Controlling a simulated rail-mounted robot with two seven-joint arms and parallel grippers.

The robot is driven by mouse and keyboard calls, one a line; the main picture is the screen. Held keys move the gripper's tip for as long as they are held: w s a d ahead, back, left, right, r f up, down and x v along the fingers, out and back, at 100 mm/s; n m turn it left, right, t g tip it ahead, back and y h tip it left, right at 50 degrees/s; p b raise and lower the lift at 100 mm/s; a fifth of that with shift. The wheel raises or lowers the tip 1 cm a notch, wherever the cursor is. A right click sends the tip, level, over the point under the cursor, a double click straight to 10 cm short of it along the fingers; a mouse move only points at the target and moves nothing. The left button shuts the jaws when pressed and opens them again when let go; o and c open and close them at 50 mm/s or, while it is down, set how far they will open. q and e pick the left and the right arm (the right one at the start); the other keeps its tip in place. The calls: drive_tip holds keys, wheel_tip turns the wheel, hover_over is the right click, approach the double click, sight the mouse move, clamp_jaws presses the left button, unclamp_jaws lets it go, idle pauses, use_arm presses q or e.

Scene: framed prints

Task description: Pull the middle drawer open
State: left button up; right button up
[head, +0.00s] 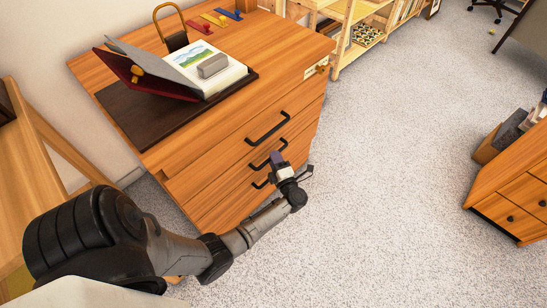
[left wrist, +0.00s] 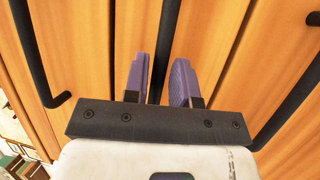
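A wooden cabinet (head: 235,115) has three stacked drawers with black bar handles. The middle drawer's handle (head: 283,146) shows in the head view, partly hidden by my left gripper (head: 277,160). The middle drawer appears shut, level with the others. In the left wrist view my left gripper (left wrist: 163,80) has its two purple fingers on either side of the middle handle (left wrist: 168,35), with a visible gap beside the bar. It looks open around the handle. The top handle (head: 267,128) and bottom handle (head: 261,184) are apart from the fingers. My right gripper is not in view.
An open album (head: 210,70) lies on a dark board (head: 140,118) on the cabinet top, beside a padlock-shaped object (head: 177,38). Another drawer unit (head: 515,195) stands at the right. The carpet (head: 390,170) in front of the cabinet is clear.

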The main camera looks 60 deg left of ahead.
use_arm(q)
drive_tip(key=shift+a+r, duration=0.15)
drive_tip(key=shift+a, duration=0.6)
drive_tip(key=shift+c, duration=0.4)
clamp_jaws()
